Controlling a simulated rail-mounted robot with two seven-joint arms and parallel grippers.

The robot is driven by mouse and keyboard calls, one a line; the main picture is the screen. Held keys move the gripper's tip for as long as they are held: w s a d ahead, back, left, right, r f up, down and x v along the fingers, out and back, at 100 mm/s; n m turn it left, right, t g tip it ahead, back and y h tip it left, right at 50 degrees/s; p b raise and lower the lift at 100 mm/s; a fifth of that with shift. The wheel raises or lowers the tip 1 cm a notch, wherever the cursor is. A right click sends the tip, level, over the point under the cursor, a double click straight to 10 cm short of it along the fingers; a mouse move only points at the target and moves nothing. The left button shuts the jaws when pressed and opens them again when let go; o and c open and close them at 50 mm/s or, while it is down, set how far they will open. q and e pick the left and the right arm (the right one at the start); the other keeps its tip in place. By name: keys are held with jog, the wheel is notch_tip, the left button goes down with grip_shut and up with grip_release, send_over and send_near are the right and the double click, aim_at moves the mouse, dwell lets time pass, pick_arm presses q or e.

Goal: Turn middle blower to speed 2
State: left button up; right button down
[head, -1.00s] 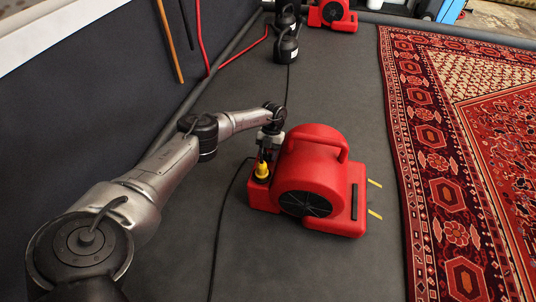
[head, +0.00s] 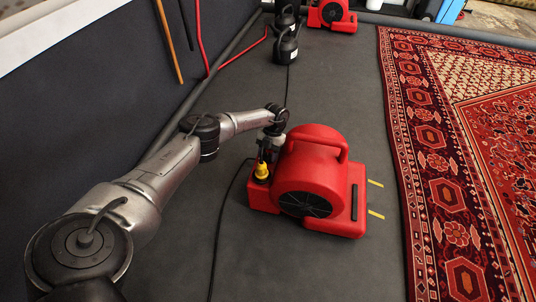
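The nearest red blower (head: 318,170) stands on the dark floor in the middle of the head view, its round black grille facing the camera. A yellow knob (head: 262,170) sits at its left end. My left gripper (head: 263,157) points down right at the yellow knob, at or just above it. The fingers are small and partly hidden against the blower, so I cannot tell whether they are closed on the knob. The speed marking on the knob is not legible. My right gripper is not in view.
A patterned red rug (head: 440,160) lies to the right, past yellow floor marks. Another red blower (head: 331,15) and black containers (head: 286,45) stand at the back. A black cord (head: 222,220) runs along the floor. A wall with leaning poles (head: 168,42) is at left.

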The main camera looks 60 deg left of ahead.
pick_arm(q)
jog(key=p+v, duration=0.3)
jog(key=v, duration=1.1)
dwell(0.6)
